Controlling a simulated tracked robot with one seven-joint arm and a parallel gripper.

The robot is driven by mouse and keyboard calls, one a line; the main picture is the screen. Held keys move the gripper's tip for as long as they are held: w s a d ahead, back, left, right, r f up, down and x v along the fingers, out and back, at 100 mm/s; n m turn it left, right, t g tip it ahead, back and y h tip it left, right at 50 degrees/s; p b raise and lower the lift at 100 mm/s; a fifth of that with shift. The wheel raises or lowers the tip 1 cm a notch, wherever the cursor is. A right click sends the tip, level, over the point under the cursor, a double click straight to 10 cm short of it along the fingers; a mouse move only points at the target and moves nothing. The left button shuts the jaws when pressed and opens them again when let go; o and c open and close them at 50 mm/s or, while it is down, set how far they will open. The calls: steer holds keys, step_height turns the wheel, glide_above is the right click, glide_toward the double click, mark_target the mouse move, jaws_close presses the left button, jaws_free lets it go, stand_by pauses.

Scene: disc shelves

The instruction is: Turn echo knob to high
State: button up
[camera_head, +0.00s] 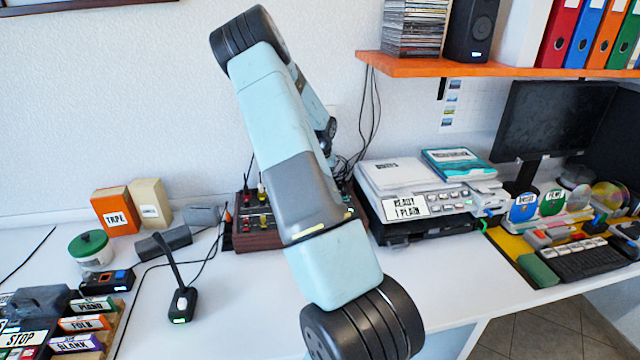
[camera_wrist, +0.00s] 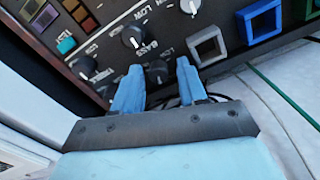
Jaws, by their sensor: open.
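The control panel in the wrist view (camera_wrist: 115,45) is dark, with several round black knobs with white pointers. My gripper (camera_wrist: 158,82) is open, its two blue fingers pointing at the panel. A black knob (camera_wrist: 157,72) shows between the fingertips; I cannot tell whether they touch it. Another knob (camera_wrist: 134,36) lies just above, near a label reading BASS. A further knob (camera_wrist: 85,66) is to the left. I cannot read an ECHO label, so which knob is echo is unclear. In the head view, the brown-sided control box (camera_head: 258,236) is partly hidden by my arm, and my gripper is hidden.
Square-framed buttons, one grey (camera_wrist: 208,46) and one blue (camera_wrist: 260,20), sit right of the fingers. A grey machine (camera_head: 415,190) stands right of the box, under an orange shelf (camera_head: 480,66). A microphone (camera_head: 182,300) stands at front left. Cables run behind the box.

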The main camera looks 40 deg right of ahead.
step_height(320, 180, up, 14)
steer(key=shift+f, duration=0.15)
stand_by(0.3)
